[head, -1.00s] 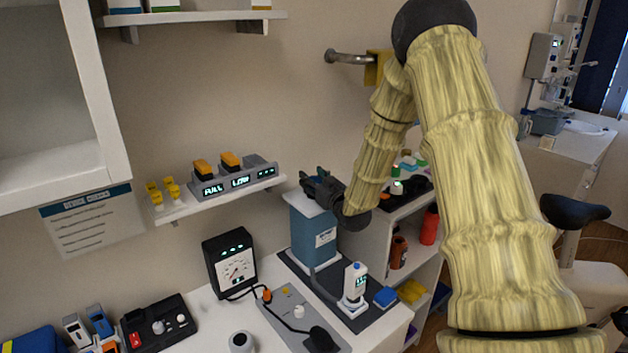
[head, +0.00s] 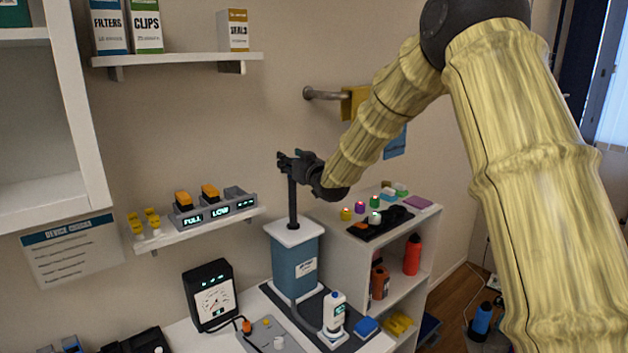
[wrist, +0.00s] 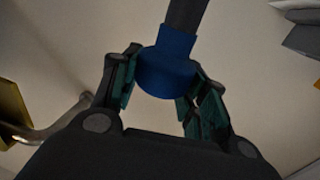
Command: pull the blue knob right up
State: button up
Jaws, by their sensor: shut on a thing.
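The blue knob (wrist: 166,70) sits between my gripper's fingers in the wrist view, on the end of a dark rod. My gripper (head: 291,161) is shut on the knob, and its fingers hide the knob in the head view. The dark rod (head: 292,203) stands upright out of the white top of a blue pump box (head: 297,268). A good length of rod shows between the box top and my gripper. The box stands on a dark mat on the bench.
A shelf with a FULL/LOW display unit (head: 213,211) is left of the rod. A metal wall bar (head: 322,94) is above right. A gauge (head: 211,295) and a small white bottle (head: 334,312) stand near the box. A cabinet with small items is at right.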

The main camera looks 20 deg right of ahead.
jog(key=shift+r, duration=1.65)
jog(key=shift+d+r, duration=0.1)
jog(key=o, duration=1.5)
jog(key=shift+c, duration=0.2)
jog(key=shift+f, duration=0.2)
jog(key=s+d, duration=0.2)
jog(key=s, duration=0.9)
jog(key=shift+s, duration=0.4)
